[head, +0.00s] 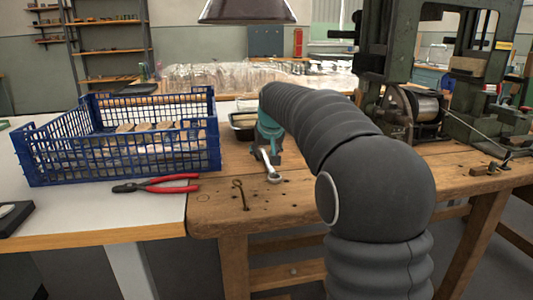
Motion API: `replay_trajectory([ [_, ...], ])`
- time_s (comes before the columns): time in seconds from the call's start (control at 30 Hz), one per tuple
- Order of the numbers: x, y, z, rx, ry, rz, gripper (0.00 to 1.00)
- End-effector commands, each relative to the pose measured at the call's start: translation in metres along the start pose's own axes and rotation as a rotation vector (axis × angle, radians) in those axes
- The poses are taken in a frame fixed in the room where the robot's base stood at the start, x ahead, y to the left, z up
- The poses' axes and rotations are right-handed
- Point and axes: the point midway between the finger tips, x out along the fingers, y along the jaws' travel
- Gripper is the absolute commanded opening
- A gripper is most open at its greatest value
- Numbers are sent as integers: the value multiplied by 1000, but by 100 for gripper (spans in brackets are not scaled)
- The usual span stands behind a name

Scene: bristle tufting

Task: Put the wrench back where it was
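The wrench (269,168) is silver, with a ring end toward the front of the wooden workbench (215,205). Its far end meets the tip of my gripper (267,155). I cannot tell whether the wrench rests on the wood or is slightly above it. My gripper points down over the bench, just behind the wrench, and is small and partly hidden by my arm. Whether its fingers are closed on the wrench is not clear.
A blue crate (122,171) holding wooden pieces stands on the left table. Red-handled pliers (165,184) lie before it. A thin dark hooked tool (242,195) lies left of the wrench. A dark tray (243,122) sits behind my gripper. A green machine (375,55) stands right.

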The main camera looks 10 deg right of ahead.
Motion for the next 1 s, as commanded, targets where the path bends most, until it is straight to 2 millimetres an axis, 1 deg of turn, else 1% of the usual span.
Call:
replay_trajectory([
  [0.03,5,0,6,0,-18,0,45],
  [0.07,4,0,5,0,-18,0,45],
  [0.17,-2,0,1,0,-16,0,45],
  [0.23,-9,0,-2,0,-14,0,45],
  [0.37,-34,0,-3,0,-7,0,45],
  [0.6,-85,0,-5,0,-1,1,45],
  [0.7,-102,1,-5,1,-2,1,45],
  [0.83,-118,1,-5,1,-1,1,45],
  [1.0,-127,0,-5,1,-3,1,45],
])
